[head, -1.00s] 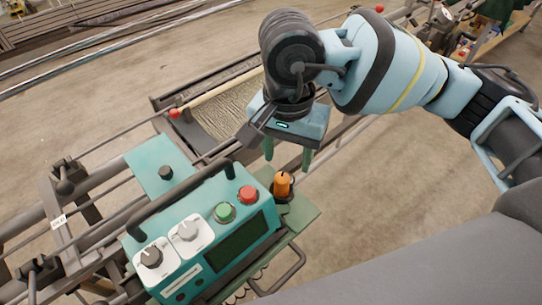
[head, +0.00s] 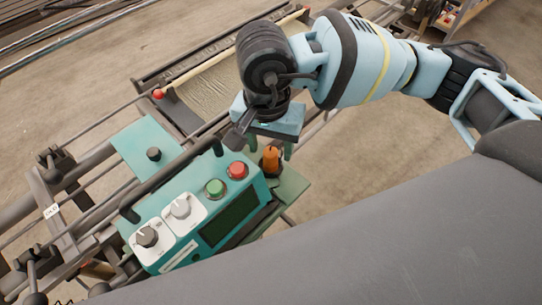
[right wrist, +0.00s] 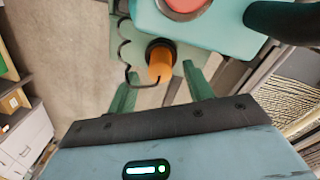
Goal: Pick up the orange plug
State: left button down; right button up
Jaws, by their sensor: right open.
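The orange plug (head: 271,158) stands in a dark round base on the green plate beside the teal control box, in the head view. It also shows in the right wrist view (right wrist: 160,64), just beyond the fingertips and near the midline between them. My right gripper (head: 270,148) is open, with its two green fingers apart, directly over or near the plug. In the right wrist view the open fingers (right wrist: 163,85) have nothing between them. My left gripper is not in view.
The teal control box (head: 262,192) has a red button (head: 237,170), a green button (head: 215,187), two knobs and a dark handle (head: 172,178) close to the gripper. A black cable loop (right wrist: 128,72) lies beside the plug. Machine rails run behind.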

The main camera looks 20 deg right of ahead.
aim_at(270, 150)
jog(key=shift+f, duration=1.2)
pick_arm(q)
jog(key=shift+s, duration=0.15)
pick_arm(e)
jog(key=c, duration=1.1)
jog(key=shift+o, duration=0.2)
jog(key=shift+r, duration=0.1)
